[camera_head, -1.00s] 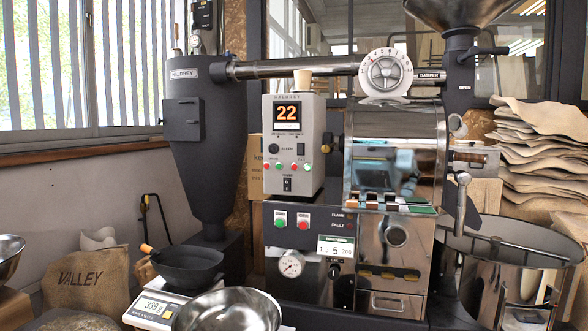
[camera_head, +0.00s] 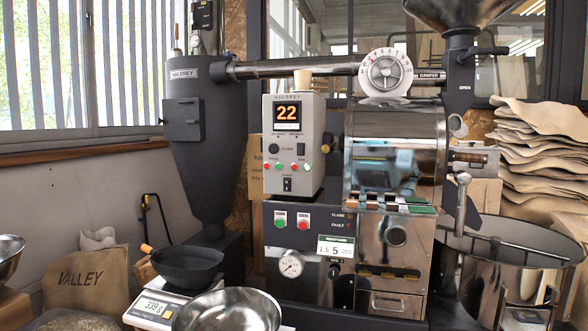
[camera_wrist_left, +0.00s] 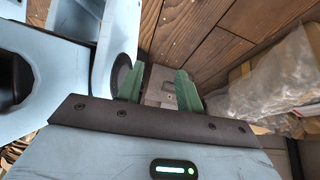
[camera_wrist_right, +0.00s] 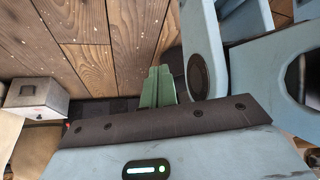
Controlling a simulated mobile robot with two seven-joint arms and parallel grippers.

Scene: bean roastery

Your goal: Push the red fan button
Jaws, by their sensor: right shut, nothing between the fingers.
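The roaster stands in the head view with a grey control box (camera_head: 292,140) showing 22. A row of small red and green buttons crosses the box's lower part; their labels are too small to read, so I cannot tell which is the fan's. Below, the dark panel (camera_head: 267,265) has a green button (camera_head: 280,219) and a red button (camera_head: 303,221), also with unreadable labels. My left gripper (camera_wrist_left: 158,88) is open and empty in the left wrist view. My right gripper (camera_wrist_right: 157,86) is shut and empty over the floor in the right wrist view. Neither gripper shows in the head view.
A scale (camera_head: 150,309) with a black pan (camera_head: 188,268) and a metal bowl (camera_head: 228,312) stand in front of the roaster at lower left. A round cooling bin (camera_head: 510,245) is at right, near stacked sacks (camera_head: 545,150). A paper cup (camera_head: 303,80) sits on the control box.

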